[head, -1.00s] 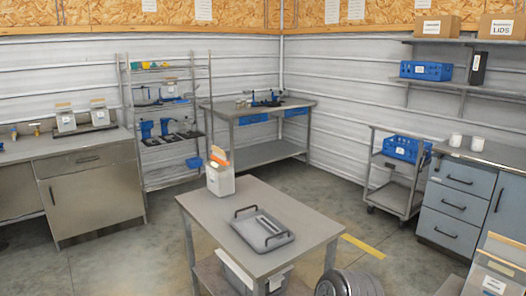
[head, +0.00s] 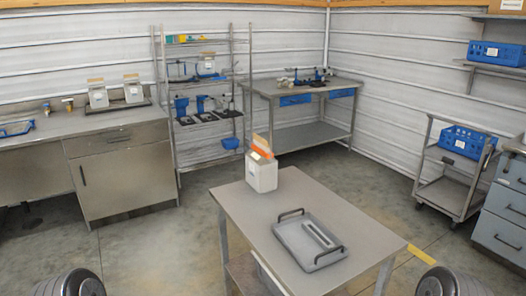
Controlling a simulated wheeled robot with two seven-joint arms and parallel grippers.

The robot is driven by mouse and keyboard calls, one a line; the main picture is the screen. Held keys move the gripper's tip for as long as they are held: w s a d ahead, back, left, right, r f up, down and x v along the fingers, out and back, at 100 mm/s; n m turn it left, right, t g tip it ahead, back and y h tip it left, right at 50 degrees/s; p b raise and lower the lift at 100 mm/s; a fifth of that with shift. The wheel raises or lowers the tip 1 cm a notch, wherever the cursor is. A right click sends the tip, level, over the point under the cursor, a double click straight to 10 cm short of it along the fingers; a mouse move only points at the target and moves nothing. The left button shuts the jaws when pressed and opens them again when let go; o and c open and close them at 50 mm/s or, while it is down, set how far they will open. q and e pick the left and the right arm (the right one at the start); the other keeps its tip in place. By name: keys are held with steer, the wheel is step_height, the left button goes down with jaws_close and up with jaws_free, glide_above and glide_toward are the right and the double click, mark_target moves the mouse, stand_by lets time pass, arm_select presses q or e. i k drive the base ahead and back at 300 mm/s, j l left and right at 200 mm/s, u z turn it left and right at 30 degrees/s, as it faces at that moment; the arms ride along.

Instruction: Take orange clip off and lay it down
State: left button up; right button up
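The orange clip (head: 263,152) shows as a slanted orange strip across that top, on the container's upper part. Its exact grip on the bag is too small to tell. Neither of my grippers is in view. Only rounded dark parts of my arms show at the bottom left and bottom right, well apart from the container.
A grey tray (head: 290,246) with two dark handles lies on the table, right of the container. Bare tabletop surrounds it. A steel counter (head: 60,135) stands left, a shelf rack (head: 160,110) and a workbench (head: 272,91) behind, a cart (head: 443,190) at right.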

mark_target(271, 155)
steer(key=i+j, duration=0.6)
steer(key=i+j+z, duration=0.1)
steer(key=i+j, duration=1.1)
steer(key=j, duration=0.2)
steer(key=i+j, duration=0.55)
steer(key=j, duration=0.2)
steer(key=i+l+z, duration=0.05)
